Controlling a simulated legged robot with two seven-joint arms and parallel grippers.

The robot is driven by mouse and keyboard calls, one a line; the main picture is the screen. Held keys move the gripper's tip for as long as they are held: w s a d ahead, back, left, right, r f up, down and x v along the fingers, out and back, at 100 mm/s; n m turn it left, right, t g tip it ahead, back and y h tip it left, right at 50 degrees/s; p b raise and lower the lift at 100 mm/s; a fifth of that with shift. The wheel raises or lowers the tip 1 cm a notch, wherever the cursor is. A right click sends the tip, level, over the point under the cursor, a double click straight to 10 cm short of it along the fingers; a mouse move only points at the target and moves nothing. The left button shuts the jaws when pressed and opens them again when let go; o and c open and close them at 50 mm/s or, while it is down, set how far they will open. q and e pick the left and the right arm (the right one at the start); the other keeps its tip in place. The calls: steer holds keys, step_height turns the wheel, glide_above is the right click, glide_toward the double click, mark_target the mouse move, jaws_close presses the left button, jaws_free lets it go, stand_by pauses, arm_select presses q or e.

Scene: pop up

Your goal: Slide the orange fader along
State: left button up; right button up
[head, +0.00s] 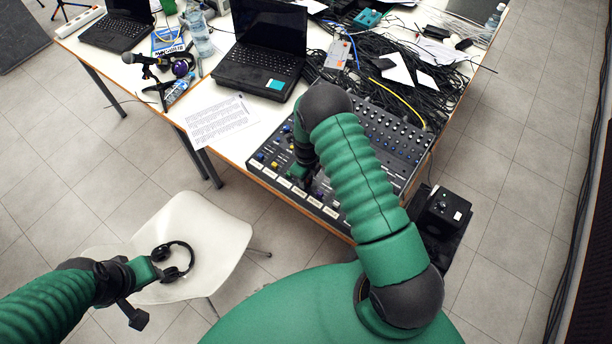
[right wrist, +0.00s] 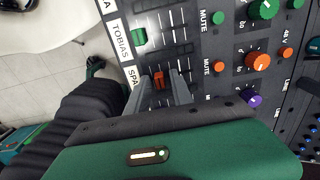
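The orange fader (right wrist: 158,80) sits in its slot on the mixing console (head: 395,140) in the right wrist view. My right gripper (right wrist: 160,84) is open, with one finger on each side of the orange fader and small gaps to it. In the head view my right gripper (head: 308,180) is low over the console's front left part, and my arm hides much of the console. A green fader (right wrist: 139,36) is close by in the right wrist view. My left gripper (head: 147,295) is open and empty, above the white chair.
Orange knobs (right wrist: 257,61) and MUTE buttons (right wrist: 219,66) lie right of the faders. A laptop (head: 262,55), paper sheets (head: 222,120) and a cable heap (head: 440,85) lie behind the console. A white chair (head: 205,225) with headphones (head: 178,262) stands at the front left.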

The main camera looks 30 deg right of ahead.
steer(key=shift+p, duration=0.3)
steer(key=shift+c, duration=1)
jaws_close()
steer(key=shift+s+a, duration=0.15)
steer(key=shift+a, duration=0.35)
steer(key=shift+o, duration=2.1)
jaws_free()
steer(key=shift+s, duration=0.1)
steer(key=shift+r, duration=0.4)
step_height(320, 180, up, 16)
steer(key=b, duration=0.2)
steer(key=s+a+r+n+t+b, duration=0.1)
steer(key=s+a+n, duration=0.3)
steer(key=n, duration=1.1)
steer(key=s+a+r+n+t+b, duration=0.1)
steer(key=s+a+n, duration=0.4)
steer(key=s+n, duration=0.5)
step_height(320, 180, up, 2)
steer(key=n+b, duration=0.1)
steer(key=n, duration=0.5)
steer(key=shift+s+r+t+b, duration=0.25)
steer(key=shift+s+t+b, duration=0.05)
steer(key=shift+s+b, duration=0.1)
